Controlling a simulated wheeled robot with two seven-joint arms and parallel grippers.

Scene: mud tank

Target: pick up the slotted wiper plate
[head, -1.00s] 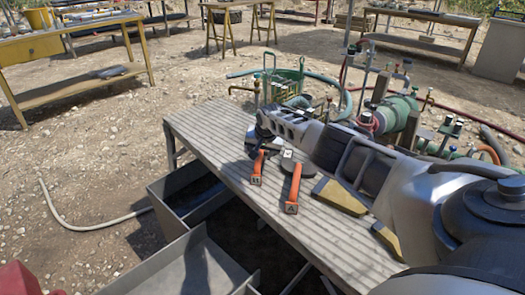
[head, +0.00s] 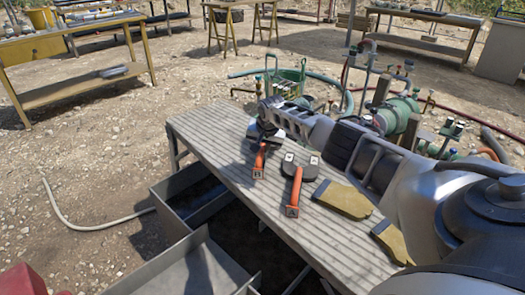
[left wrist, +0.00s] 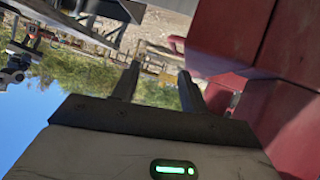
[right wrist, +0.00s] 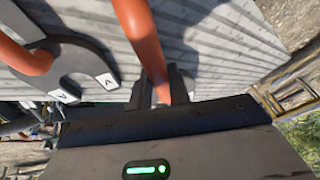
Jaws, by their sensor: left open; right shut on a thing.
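Two orange-handled tools are at the wooden bench. The one marked B (head: 259,160) is at my right gripper (head: 268,133); its plate is mostly hidden. In the right wrist view my right gripper (right wrist: 164,85) is shut on the orange handle (right wrist: 142,30) of this tool. The one marked A (head: 296,186) lies on the bench just right of it. In the right wrist view its dark grey plate (right wrist: 85,62) shows a U-shaped slot and white A labels. My left gripper (left wrist: 160,85) is open and empty, away from the bench.
Two yellow-tan wedge-shaped pieces, one nearer the middle (head: 343,198) and one closer to me (head: 394,240), lie on the slatted bench (head: 215,125). Grey metal bins (head: 190,268) stand before it. Green pump gear (head: 400,112) stands behind. A red surface (left wrist: 230,40) is beside my left gripper.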

